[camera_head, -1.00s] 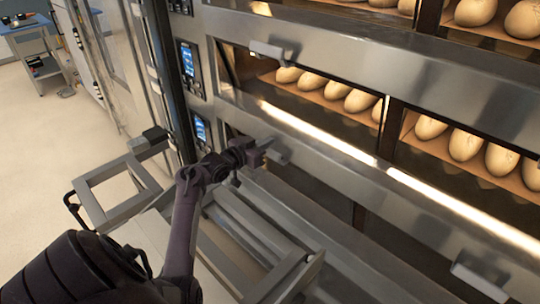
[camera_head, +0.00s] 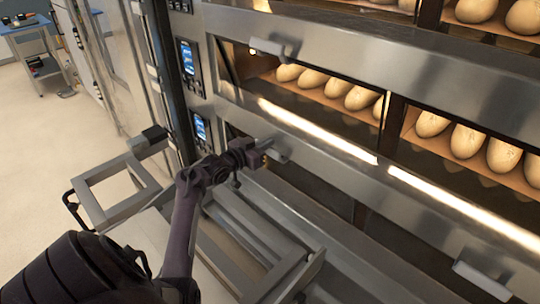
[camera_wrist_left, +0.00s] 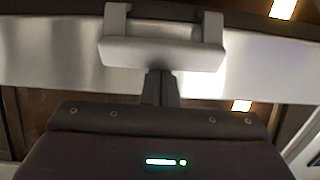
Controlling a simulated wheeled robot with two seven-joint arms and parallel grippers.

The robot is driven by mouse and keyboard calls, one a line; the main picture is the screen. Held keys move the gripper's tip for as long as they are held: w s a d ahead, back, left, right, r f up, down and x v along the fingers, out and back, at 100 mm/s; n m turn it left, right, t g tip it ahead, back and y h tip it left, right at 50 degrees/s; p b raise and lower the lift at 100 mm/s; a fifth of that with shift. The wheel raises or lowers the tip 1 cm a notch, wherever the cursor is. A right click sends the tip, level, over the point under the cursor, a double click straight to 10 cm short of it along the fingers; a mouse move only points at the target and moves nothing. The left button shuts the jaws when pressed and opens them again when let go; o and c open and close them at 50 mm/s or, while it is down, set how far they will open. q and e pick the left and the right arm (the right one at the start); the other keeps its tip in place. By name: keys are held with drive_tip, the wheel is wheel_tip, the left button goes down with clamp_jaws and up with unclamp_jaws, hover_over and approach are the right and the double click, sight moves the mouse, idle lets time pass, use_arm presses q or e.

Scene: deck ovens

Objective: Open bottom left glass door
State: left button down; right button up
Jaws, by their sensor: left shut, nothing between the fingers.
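The bottom left glass door (camera_head: 318,186) is a dark pane under a steel front in the lower oven deck. Its grey bar handle (camera_head: 280,154) sits at the top left of the door, and the door looks shut. My left gripper (camera_head: 267,152) is at this handle, its fingers shut and empty. In the left wrist view the handle (camera_wrist_left: 160,53) spans the top middle, and the shut fingers (camera_wrist_left: 160,86) reach up to its lower edge. Their tips are hidden by the bar, and I cannot tell whether they touch it. My right gripper is not in view.
The deck above holds several pale loaves (camera_head: 360,97) behind glass, with its own handle (camera_head: 272,48). Control panels (camera_head: 188,60) line the left side. Open floor (camera_head: 60,140) lies at the left.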

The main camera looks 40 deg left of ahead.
use_arm(q)
wheel_tip(320, 180, down, 4)
drive_tip(key=shift+f+b, duration=0.2)
drive_tip(key=shift+b, duration=0.75)
drive_tip(key=shift+s+r, duration=0.1)
drive_tip(key=shift+r, duration=0.1)
drive_tip(key=s+r+p, duration=0.2)
drive_tip(key=s+p, duration=0.4)
drive_tip(key=s, duration=0.1)
drive_tip(key=shift+a, duration=0.3)
drive_tip(key=shift+f, duration=0.1)
